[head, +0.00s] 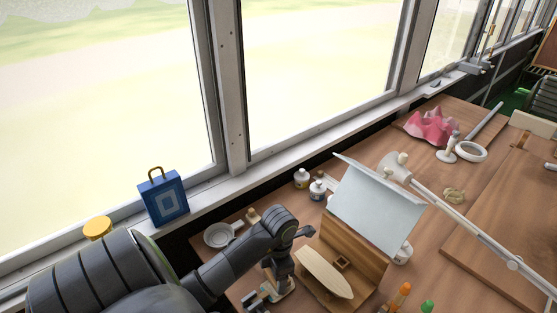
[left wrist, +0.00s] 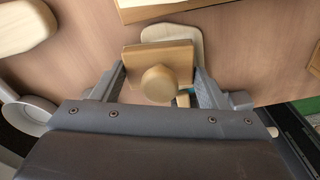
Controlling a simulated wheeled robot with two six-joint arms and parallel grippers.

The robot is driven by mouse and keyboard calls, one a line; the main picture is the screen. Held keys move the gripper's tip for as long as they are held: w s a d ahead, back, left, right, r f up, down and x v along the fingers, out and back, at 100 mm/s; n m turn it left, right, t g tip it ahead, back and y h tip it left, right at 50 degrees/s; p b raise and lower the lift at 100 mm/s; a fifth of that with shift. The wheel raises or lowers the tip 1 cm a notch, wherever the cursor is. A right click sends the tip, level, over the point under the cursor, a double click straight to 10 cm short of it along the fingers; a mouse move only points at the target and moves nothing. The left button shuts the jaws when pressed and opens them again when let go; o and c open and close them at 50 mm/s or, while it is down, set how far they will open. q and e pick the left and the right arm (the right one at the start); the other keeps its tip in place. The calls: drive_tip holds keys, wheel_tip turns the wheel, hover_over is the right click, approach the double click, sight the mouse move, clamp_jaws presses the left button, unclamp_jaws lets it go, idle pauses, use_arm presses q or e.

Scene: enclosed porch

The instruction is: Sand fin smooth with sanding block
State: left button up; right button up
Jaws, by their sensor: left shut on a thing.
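My left gripper (left wrist: 160,88) is shut on a square wooden block with a round knob (left wrist: 160,60), which looks like the sanding block. Its fingers press on the block's two sides. In the head view the left gripper (head: 270,287) is low over the table, left of a pale board-shaped wooden piece (head: 322,272). A pale rounded piece (left wrist: 185,32) lies partly hidden beneath the block in the left wrist view; contact between them cannot be told. I cannot tell for sure which pale piece is the fin. My right gripper is not in view.
A pale panel (head: 375,203) rises behind the board-shaped piece. A white jointed arm (head: 470,232) crosses the right side. A blue box (head: 163,197) sits on the sill.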

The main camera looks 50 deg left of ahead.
use_arm(q)
drive_tip(key=shift+w+r+p, duration=0.2)
drive_tip(key=shift+r+p, duration=1.6)
drive_tip(key=shift+r, duration=0.75)
